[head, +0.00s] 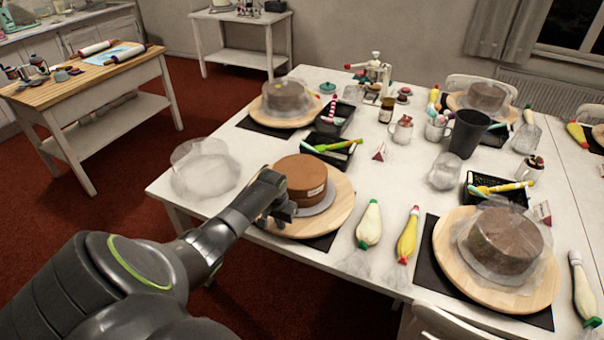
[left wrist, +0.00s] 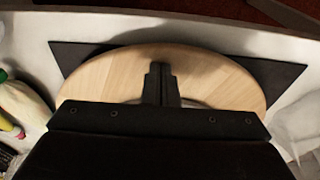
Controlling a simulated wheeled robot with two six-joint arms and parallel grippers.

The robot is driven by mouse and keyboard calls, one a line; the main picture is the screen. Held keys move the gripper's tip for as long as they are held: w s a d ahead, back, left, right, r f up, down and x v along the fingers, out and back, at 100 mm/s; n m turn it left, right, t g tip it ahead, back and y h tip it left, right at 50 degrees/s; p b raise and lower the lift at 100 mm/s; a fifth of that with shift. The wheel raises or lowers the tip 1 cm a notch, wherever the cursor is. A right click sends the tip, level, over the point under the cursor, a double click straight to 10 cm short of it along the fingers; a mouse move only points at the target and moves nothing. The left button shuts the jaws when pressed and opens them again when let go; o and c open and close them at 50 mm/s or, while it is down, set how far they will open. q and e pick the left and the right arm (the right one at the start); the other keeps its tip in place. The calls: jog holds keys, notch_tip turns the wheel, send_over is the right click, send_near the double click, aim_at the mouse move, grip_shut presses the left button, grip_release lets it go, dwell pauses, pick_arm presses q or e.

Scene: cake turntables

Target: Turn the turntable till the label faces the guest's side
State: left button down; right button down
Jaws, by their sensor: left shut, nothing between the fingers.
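A round wooden turntable (head: 338,208) stands at the near left of the white table, on a black mat that shows at its edge. It carries a grey disc and an uncovered brown cake (head: 299,172). A small pale label (head: 317,190) is on the cake's right front side. My left gripper (head: 283,222) is over the turntable's near left part, beside the cake. In the left wrist view its shut, empty fingers (left wrist: 160,82) are in front of the wooden turntable (left wrist: 205,68); I cannot tell whether they touch it. My right gripper is out of view.
A clear cover (head: 203,170) stands left of the turntable. A black tray (head: 331,150) is behind it. Piping bags (head: 369,226) lie to its right, before another turntable (head: 455,262) with a covered cake. Cups and jars stand in the middle of the table.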

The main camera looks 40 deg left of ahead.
pick_arm(q)
jog(key=a, duration=0.2)
jog(key=a+b, duration=0.1)
jog(key=a, duration=0.1)
jog(key=s+a, duration=0.1)
jog(key=a, duration=0.1)
jog(key=shift+a, duration=0.1)
jog(key=shift+r, duration=0.1)
notch_tip(320, 180, up, 3)
jog(key=p, duration=0.3)
jog(key=shift+f, duration=0.2)
